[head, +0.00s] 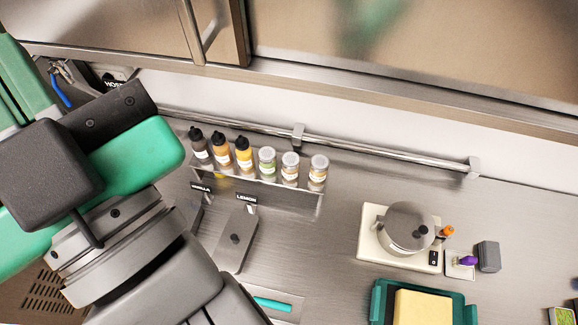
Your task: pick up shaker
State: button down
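Three shakers with silver caps stand at the right end of a row of containers in a steel rack. One holds green contents (267,163), one pale tan contents (290,168), and one yellowish contents (318,172). All three are upright, with light labels on their fronts. The rack (310,203) sits on the steel counter against the back wall. My green and grey arm fills the left of the head view, left of the rack. The fingers of my gripper do not show in this view.
Three dark-capped squeeze bottles (220,151) share the rack's left end. A rail (385,150) runs behind it, below steel cabinets. A cream scale (371,240) with a round steel lidded container (402,225) and a teal tray (377,302) stand to the right. Counter between rack and scale is clear.

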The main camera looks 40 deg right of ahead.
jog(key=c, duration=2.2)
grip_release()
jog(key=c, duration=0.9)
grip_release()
